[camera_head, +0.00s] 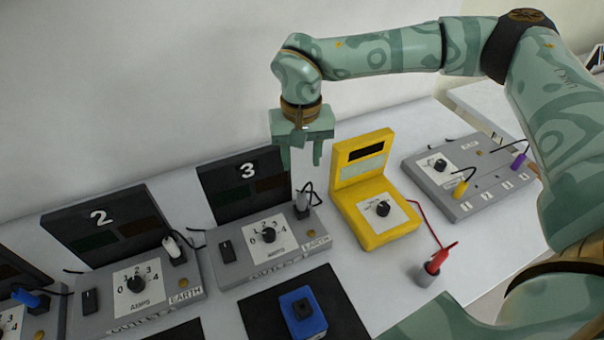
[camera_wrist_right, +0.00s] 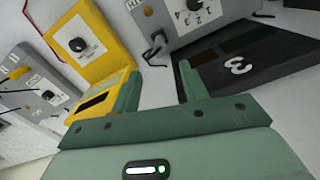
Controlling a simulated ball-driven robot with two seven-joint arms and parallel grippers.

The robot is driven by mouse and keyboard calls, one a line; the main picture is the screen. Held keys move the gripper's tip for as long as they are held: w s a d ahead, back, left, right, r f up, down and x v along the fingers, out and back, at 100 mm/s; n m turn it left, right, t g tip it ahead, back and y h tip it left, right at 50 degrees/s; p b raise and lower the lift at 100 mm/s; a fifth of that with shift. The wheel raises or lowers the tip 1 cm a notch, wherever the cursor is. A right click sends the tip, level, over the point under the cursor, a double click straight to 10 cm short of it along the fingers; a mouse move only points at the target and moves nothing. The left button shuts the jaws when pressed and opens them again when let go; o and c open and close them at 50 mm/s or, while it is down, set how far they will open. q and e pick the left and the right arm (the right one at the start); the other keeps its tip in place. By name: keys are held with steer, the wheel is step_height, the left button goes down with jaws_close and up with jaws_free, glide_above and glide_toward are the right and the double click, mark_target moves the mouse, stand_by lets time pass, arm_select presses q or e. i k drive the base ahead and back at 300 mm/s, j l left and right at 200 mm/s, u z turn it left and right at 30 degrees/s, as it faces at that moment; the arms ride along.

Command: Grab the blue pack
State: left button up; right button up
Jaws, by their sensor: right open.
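The blue pack (camera_head: 302,312) sits on a black mat (camera_head: 345,318) at the bottom centre of the head view, with a dark square part on its top. It is not seen in the right wrist view. My right gripper (camera_head: 301,160) is open and empty, high above the table near the wall, behind and above the blue pack. Its two fingers also show in the right wrist view (camera_wrist_right: 158,85), with the number 3 panel and the yellow device beyond them. My left gripper is not in view.
The number 3 station (camera_head: 225,277) stands behind the mat, and the number 2 station (camera_head: 105,312) is to its left. A yellow device (camera_head: 365,225) stands right of the mat. A red probe sits in a grey holder (camera_head: 427,275). A grey panel (camera_head: 490,195) with cables is farther right.

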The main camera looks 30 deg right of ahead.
mark_target(303, 315)
steer(key=k, duration=1.5)
